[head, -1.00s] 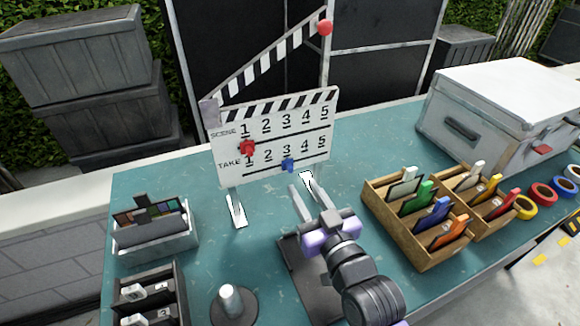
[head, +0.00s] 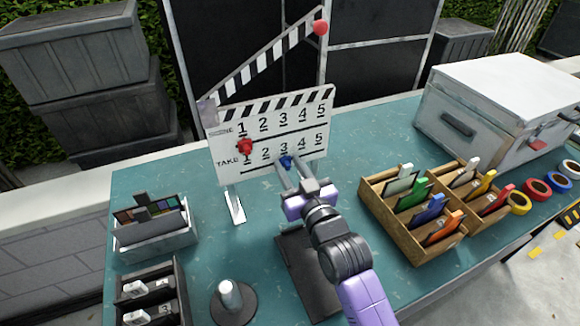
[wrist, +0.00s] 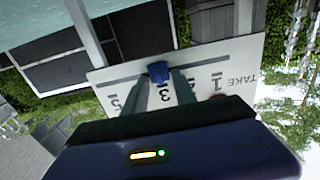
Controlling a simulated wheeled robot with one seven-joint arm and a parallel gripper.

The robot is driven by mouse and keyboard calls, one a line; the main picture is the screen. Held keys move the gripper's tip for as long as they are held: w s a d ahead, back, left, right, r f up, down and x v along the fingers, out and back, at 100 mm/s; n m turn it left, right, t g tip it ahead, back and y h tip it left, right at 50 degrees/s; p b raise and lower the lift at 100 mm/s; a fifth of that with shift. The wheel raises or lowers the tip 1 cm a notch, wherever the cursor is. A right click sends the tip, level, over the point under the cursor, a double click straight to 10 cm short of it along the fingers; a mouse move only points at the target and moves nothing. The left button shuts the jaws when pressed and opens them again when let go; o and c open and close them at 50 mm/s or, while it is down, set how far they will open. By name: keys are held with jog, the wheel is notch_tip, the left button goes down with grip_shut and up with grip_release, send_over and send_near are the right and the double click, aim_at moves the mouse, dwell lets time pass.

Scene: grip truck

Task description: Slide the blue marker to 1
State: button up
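The white clapperboard (head: 312,95) stands upright on the teal table with a SCENE row above a TAKE row, each numbered 1 to 5. The blue marker (head: 286,161) is on the TAKE slot, under the 3. It also shows in the wrist view (wrist: 158,72), upside down, beside the 3. The red marker (head: 245,147) is on the SCENE slot under the 1. My gripper (head: 289,167) is in front of the board with its fingers apart, tips at either side of the blue marker. I cannot tell whether the fingers touch it.
A wooden divided box (head: 375,205) with coloured cards stands to the right, beside a white case (head: 500,85). A grey tray (head: 155,245) and a dark rack (head: 180,290) are at left. A metal post (head: 230,297) stands in front. Space before the board's left half is mostly clear.

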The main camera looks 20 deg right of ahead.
grip_shut()
dwell(1.3)
